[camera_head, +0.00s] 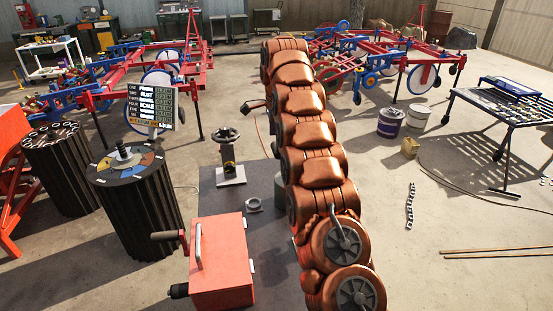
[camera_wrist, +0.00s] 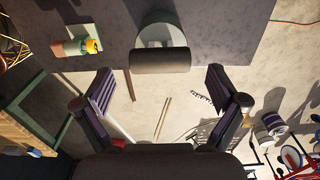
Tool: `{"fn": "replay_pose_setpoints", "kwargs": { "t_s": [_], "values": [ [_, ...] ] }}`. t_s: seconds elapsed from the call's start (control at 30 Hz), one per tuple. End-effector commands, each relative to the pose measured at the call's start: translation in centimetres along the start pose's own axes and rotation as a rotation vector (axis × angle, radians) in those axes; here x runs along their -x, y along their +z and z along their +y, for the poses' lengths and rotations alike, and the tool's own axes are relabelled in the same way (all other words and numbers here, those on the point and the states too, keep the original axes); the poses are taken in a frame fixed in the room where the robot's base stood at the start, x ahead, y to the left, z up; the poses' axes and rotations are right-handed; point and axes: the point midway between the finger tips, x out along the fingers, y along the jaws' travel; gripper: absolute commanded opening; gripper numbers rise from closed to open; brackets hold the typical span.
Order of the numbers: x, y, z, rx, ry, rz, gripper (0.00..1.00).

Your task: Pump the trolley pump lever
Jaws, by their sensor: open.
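A red box (camera_head: 222,265) stands at the lower middle of the head view, with a pale bar on it and a dark grip (camera_head: 166,236) sticking out on its left. I cannot tell for sure whether this is the trolley pump lever. In the wrist view, my gripper (camera_wrist: 160,88) is open, with its two fingers wide apart and nothing held between them. A dark, thick cylinder (camera_wrist: 160,62) lies crosswise beyond the gap, in front of a pale rounded thing. Contact with it cannot be seen. My gripper is not clearly made out in the head view.
A black handwheel device (camera_head: 228,150) stands on the dark mat (camera_head: 208,185). Two dark ribbed drums stand left, the nearer one (camera_head: 135,205) beside the red box. Buckets (camera_head: 390,122), a chain (camera_head: 410,206) and rods lie right. Floor there is mostly open. Red-blue farm frames stand behind.

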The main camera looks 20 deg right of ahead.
Motion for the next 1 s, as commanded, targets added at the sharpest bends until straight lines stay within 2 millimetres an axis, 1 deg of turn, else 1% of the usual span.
{"fn": "replay_pose_setpoints", "kwargs": {
  "t_s": [0.03,0.37,0.6,0.8,1.0],
  "values": [
    [-0.5,0.0,0.1,0.000,0.003,0.000,0.96],
    [-2.3,0.0,0.1,0.001,0.002,0.000,0.96],
    [-4.1,0.0,0.0,0.002,0.002,0.000,0.96],
    [-5.1,0.0,0.1,0.002,0.002,0.000,0.96],
    [-5.3,0.0,0.1,0.002,0.002,0.000,0.96]
  ]
}}
